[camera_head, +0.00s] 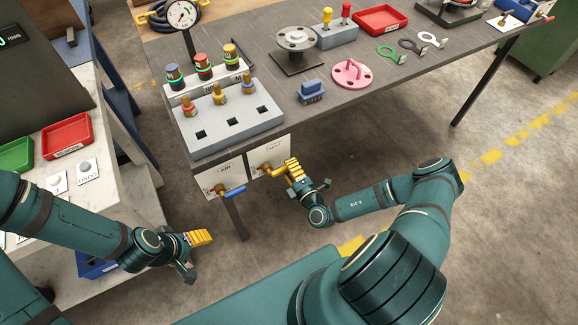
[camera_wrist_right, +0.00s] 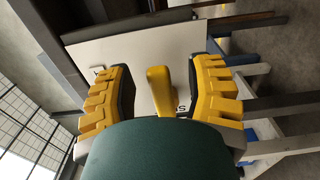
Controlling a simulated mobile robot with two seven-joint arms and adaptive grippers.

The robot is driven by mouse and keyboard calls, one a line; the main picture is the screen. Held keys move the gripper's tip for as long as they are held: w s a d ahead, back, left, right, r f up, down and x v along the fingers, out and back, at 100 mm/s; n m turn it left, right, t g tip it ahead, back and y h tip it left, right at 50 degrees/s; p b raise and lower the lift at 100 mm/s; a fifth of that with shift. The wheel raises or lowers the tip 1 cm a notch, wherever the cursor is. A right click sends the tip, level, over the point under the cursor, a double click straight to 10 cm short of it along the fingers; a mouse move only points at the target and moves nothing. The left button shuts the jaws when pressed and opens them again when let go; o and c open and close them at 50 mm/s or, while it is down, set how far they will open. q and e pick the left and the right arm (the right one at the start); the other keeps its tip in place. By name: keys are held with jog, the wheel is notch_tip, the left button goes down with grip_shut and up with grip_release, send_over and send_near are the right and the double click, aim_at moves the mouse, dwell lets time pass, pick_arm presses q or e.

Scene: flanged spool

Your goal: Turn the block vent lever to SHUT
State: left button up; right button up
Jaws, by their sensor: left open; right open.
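The yellow vent lever (camera_head: 280,173) sticks out from the white right-hand panel (camera_head: 283,148) hanging under the table's front edge. My right gripper (camera_head: 297,174) is at this lever, coming in from the right. In the right wrist view the yellow lever (camera_wrist_right: 158,88) stands between the two yellow-padded fingers of my right gripper (camera_wrist_right: 163,88). The fingers are open, with a gap showing on each side of the lever. Part of a printed label shows beside the lever; the rest is hidden. My left gripper (camera_head: 195,252) is open and empty, low at the left, away from the panels.
A second white panel (camera_head: 228,170) with a blue lever (camera_head: 234,191) hangs just left of the vent panel. A grey block with square holes (camera_head: 232,122) stands on the table above. A table leg (camera_head: 236,218) drops behind the panels. The floor to the right is open.

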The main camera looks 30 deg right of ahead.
jog(key=s, duration=1.1)
jog(key=shift+d, duration=0.2)
